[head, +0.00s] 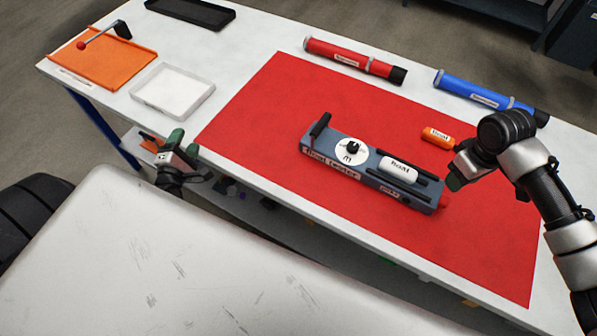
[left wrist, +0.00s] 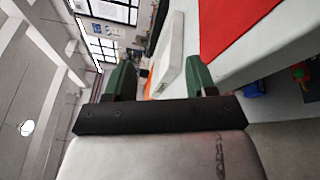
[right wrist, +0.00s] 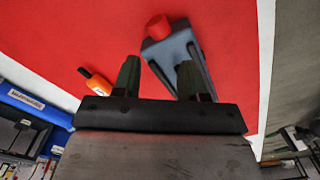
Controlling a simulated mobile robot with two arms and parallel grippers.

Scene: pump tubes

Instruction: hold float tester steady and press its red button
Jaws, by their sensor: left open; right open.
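The float tester (head: 330,163) is a long blue-grey block lying on the red mat (head: 270,110), with a black handle at its left end, a white dial and a white float (head: 398,170) held along its top. Its red button (head: 444,200) is on the right end; in the right wrist view the button (right wrist: 158,27) sits just beyond the fingers. My right gripper (head: 455,176) is open beside that end, its fingertips (right wrist: 156,75) apart. My left gripper (head: 178,150) is open and empty at the table's front edge, far left of the tester; its fingers show in the left wrist view (left wrist: 160,80).
An orange float (head: 438,137) lies near my right gripper. A red tube (head: 350,60) and a blue tube (head: 485,95) lie along the back. A white tray (head: 210,93), an orange tray (head: 150,58) and a black tray (head: 228,18) are at left. The mat's left part is clear.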

